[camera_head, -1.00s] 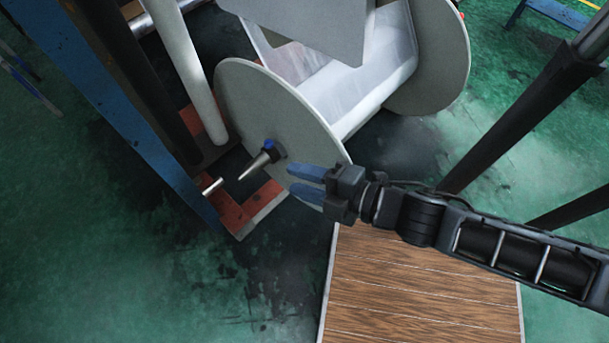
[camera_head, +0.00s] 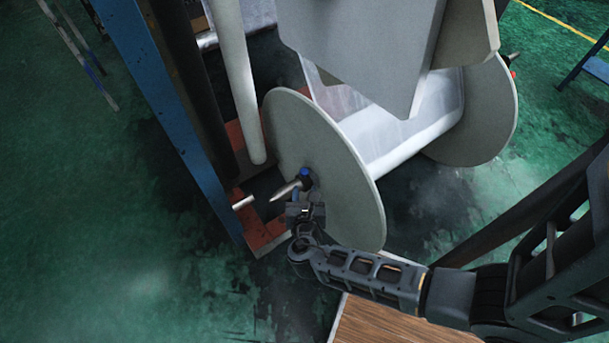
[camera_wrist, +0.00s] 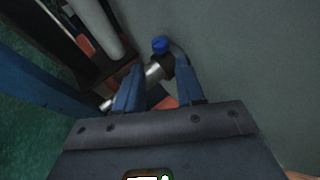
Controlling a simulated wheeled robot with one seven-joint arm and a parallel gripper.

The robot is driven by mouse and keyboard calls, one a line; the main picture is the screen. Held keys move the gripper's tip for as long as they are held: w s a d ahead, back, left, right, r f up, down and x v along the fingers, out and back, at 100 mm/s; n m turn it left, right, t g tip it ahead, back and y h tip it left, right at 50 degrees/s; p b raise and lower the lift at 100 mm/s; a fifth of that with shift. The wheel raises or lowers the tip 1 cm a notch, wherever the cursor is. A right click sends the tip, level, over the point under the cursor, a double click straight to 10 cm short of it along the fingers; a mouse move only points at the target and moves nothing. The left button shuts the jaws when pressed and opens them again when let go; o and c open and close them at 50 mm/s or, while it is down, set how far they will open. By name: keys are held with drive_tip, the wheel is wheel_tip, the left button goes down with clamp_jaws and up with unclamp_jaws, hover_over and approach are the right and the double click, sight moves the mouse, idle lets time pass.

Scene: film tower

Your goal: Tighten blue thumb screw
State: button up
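The blue thumb screw (camera_head: 304,173) sits on a dark collar on the pointed metal shaft (camera_head: 286,190), at the middle of the reel's near grey disc (camera_head: 330,165). In the wrist view the blue screw head (camera_wrist: 160,44) shows just beyond the fingertips, between them and slightly above. My gripper (camera_wrist: 158,75) is open, with its two blue fingers spread and nothing held between them. The shaft and collar lie behind the gap between the fingers. In the head view my gripper (camera_head: 304,202) is just below the screw, and its fingers are hard to make out.
A film roll (camera_head: 410,130) runs between the grey discs. A grey panel (camera_head: 370,50) hangs over it. A blue post (camera_head: 165,120) and a pale roller (camera_head: 236,80) stand at left. A wooden platform (camera_head: 375,325) lies at the bottom. Green floor is free at lower left.

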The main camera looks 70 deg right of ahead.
sight(304, 173)
drive_tip(key=shift+b+x, duration=0.35)
drive_tip(key=shift+x, duration=3.55)
drive_tip(key=shift+r, duration=0.15)
drive_tip(key=shift+c, duration=0.4)
clamp_jaws()
